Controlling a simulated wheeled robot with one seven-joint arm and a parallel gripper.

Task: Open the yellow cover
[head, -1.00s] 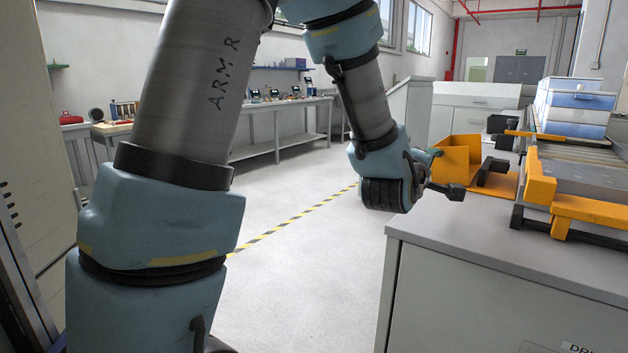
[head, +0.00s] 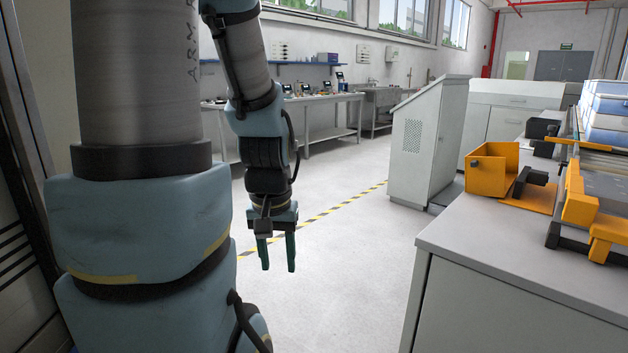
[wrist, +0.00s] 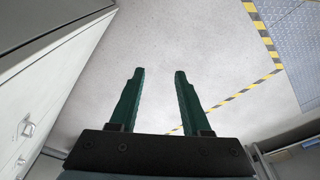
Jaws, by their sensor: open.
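A yellow-orange open box-shaped piece (head: 493,168) sits on the grey counter (head: 500,254) at the right of the head view. A yellow-orange bracket (head: 580,193) stands farther right, beside the conveyor. I cannot tell which yellow part is the cover. My gripper (head: 279,262) hangs over the floor, left of the counter and well apart from the yellow parts. Its two green fingers point down and are open and empty. The wrist view shows the open fingers (wrist: 159,74) above bare floor, with no yellow cover in sight.
A grey cabinet with a sloped top (head: 425,140) stands behind the counter. Blue-and-white bins (head: 606,105) are at the right edge. A white drawer unit (wrist: 40,110) is left in the wrist view. The floor (head: 330,260) between is clear, with a yellow-black stripe.

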